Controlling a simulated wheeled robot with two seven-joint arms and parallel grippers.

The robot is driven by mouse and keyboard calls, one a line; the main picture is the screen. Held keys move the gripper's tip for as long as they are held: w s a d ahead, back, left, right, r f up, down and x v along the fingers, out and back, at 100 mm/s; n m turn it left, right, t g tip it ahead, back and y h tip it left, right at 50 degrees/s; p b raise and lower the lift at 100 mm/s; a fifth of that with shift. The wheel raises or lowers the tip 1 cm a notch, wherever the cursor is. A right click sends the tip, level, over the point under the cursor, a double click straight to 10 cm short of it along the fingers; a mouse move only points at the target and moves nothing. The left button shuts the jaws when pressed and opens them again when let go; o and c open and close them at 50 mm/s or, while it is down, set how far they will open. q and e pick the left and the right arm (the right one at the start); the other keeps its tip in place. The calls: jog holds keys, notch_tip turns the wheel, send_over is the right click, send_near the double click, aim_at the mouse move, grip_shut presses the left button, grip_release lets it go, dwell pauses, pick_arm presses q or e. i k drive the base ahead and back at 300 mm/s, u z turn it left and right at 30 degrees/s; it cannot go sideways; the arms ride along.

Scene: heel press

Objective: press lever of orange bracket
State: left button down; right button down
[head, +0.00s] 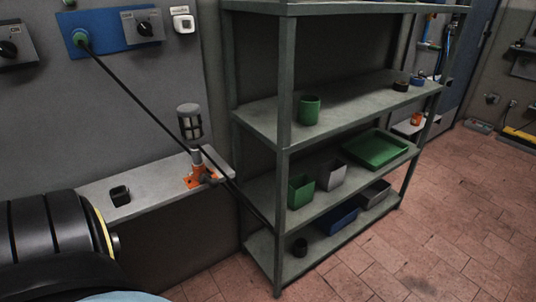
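An orange bracket (194,183) sits on a grey ledge along the wall, left of the shelf unit. A pale upright post with an orange collar rises from it to a grey caged cylinder (190,124). A dark grey part, possibly the lever, sticks out at the bracket's right side; its shape is too small to tell. A thin black cable (135,97) runs down past the bracket from a green plug. Neither my left nor my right gripper is in view.
A grey-green shelf unit (284,95) holds a green cup (309,110), boxes and a green tray (374,149). A small black holder (119,195) stands on the ledge. A large black ribbed cylinder (45,240) fills the lower left. The tiled floor (430,235) at right is clear.

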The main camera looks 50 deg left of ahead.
aim_at(213, 183)
jog(key=z, duration=0.4)
jog(key=k, duration=0.15)
jog(key=u, duration=1.45)
